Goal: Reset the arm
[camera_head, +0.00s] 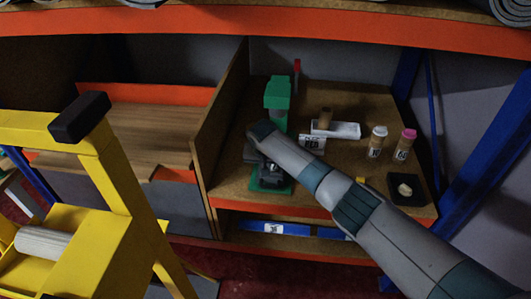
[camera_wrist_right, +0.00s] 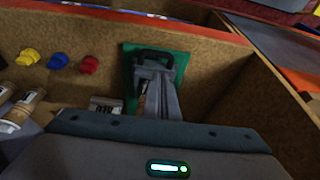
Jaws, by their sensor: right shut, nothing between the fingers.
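My right arm (camera_head: 350,200) comes in from the lower right of the head view and reaches over the shelf board. Its gripper (camera_head: 268,172) points down just in front of a green upright device (camera_head: 277,100), over the device's dark green base. In the right wrist view the gripper (camera_wrist_right: 150,95) shows in front of the green base plate (camera_wrist_right: 183,62), with its fingers together and nothing between them. I cannot tell whether the fingers touch the base. The forearm hides part of the board. My left gripper is not in view.
Around the arm stand a labelled card (camera_head: 312,142), a white tray (camera_head: 337,130), a white-capped bottle (camera_head: 377,141), a pink-capped bottle (camera_head: 405,144) and a black dish (camera_head: 405,189). A wooden divider (camera_head: 215,125) rises left of the gripper. A yellow frame (camera_head: 125,180) fills the left foreground.

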